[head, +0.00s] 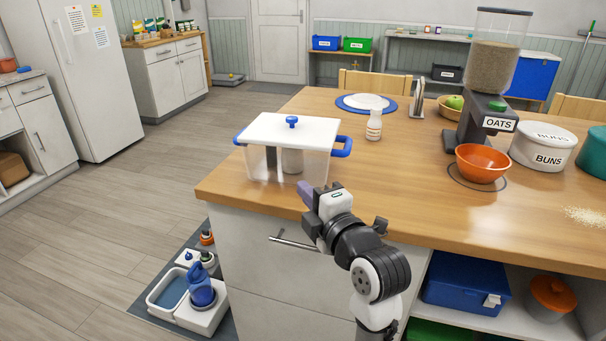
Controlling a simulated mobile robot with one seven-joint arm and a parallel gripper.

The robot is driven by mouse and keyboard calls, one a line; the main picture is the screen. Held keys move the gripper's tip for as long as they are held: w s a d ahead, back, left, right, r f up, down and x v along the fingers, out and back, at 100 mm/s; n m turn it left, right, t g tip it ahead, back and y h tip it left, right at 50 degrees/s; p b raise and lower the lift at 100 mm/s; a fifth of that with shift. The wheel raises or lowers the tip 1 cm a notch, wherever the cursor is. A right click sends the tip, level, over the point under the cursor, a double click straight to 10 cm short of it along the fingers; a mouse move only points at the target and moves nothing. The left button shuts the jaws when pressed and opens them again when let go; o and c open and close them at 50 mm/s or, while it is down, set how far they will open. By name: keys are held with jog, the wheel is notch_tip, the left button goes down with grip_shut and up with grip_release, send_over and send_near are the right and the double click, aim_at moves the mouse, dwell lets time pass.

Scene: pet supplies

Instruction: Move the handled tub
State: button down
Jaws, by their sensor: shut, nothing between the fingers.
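The handled tub (262,165) is a clear box with a white lid, a blue knob on top and blue handles at its sides. It stands upright on the wooden counter (390,190) at its left end, close to the edge. Some dark and pale contents show dimly through its wall. My gripper (306,192) is shut and empty, just in front of the tub's lower right corner in the picture. I cannot tell whether it touches the tub.
A small white bottle (374,125) stands right of the tub. An orange bowl (482,163) sits under the oats dispenser (486,122). A buns canister (543,146) is further right. Cleaning items and a basin (168,290) are on the floor mat below left. The counter's front middle is clear.

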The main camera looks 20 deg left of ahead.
aim_at(286, 154)
jog(key=p+x, duration=0.3)
jog(key=x, duration=0.6)
jog(key=shift+w+f, duration=0.15)
jog(key=shift+w, duration=0.05)
jog(key=w+p, duration=0.1)
jog(key=w, duration=0.2)
jog(key=shift+w+a, duration=0.1)
jog(key=shift+w, duration=0.15)
jog(key=shift+w+f+p, duration=0.15)
jog(key=shift+w+p, duration=0.2)
jog(key=shift+w, duration=0.1)
jog(key=shift+w, duration=0.15)
jog(key=w+b, duration=0.7)
jog(key=w, duration=0.1)
jog(key=shift+w+f, duration=0.1)
jog(key=shift+f, duration=0.05)
jog(key=shift+w, duration=0.35)
